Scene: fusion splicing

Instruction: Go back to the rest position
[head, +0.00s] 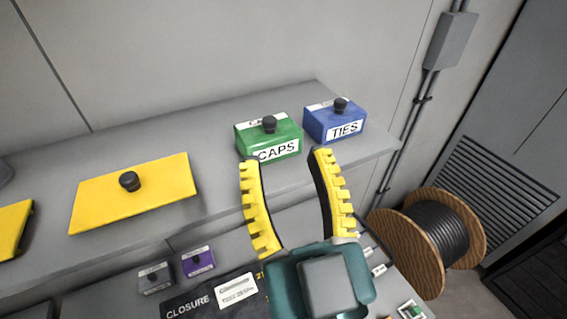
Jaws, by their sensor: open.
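My gripper (280,160) shows in the head view with its two yellow-and-black ridged fingers spread apart. It is open, and nothing is between the fingers. Its teal and grey body is at the bottom, in front of the lower bench. In the picture, the fingertips reach up to just below a green box labelled CAPS (285,136). I cannot tell how far the fingertips are from the box.
A blue TIES box (345,124) and a yellow plate with a black knob (160,192) sit on the grey shelf (60,165). Small grey (155,279) and purple (198,262) boxes and a dark CLOSURE mat (180,304) lie below. A cable drum (408,235) stands right.

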